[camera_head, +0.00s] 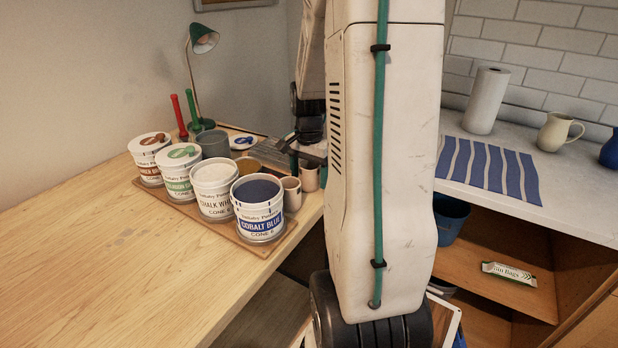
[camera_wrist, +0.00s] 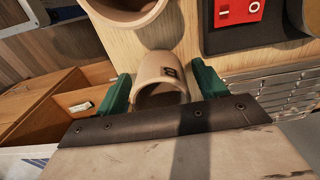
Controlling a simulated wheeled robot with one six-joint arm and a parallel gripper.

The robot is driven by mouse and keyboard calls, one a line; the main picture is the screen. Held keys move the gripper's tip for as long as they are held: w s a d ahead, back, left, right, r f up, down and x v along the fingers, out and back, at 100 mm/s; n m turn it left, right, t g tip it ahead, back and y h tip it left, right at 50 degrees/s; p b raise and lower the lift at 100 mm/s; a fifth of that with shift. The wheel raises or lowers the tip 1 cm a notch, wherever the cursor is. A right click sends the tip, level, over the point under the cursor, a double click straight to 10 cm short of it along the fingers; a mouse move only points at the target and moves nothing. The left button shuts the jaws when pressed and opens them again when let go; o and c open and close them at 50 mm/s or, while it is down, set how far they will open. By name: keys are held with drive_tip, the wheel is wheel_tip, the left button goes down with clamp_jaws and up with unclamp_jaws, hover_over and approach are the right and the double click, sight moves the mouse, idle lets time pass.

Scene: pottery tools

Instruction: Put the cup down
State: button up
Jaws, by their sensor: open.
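A small tan cup (camera_wrist: 161,72) with a small dark mark on its side sits between the green fingers of my gripper (camera_wrist: 162,80) in the wrist view. My gripper is open, with one finger on each side of the cup. I cannot tell whether either finger touches it. Its base is hard to make out. A second tan cup (camera_wrist: 128,20) is partly in view at the top of the wrist view. In the head view, a tan cup (camera_head: 291,194) stands by the cobalt tin and another (camera_head: 309,180) is close below my gripper (camera_head: 308,158), which is partly hidden there.
Several glaze tins, including a cobalt blue one (camera_head: 259,210), stand on a wooden board (camera_head: 224,232) on the table. A lamp (camera_head: 203,40) is behind. The table's left part is clear.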

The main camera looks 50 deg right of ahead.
wheel_tip(320, 180, up, 11)
drive_tip(key=a+r+n, duration=0.3)
drive_tip(key=a, duration=0.4)
drive_tip(key=s+a+n, duration=0.6)
drive_tip(key=a+n, duration=0.1)
drive_tip(key=a, duration=0.4)
drive_tip(key=s+a+r+n+t, duration=0.1)
drive_tip(key=s+a+n, duration=0.5)
drive_tip(key=a, duration=0.6)
drive_tip(key=shift+s+n, duration=0.35)
drive_tip(key=shift+n, duration=0.25)
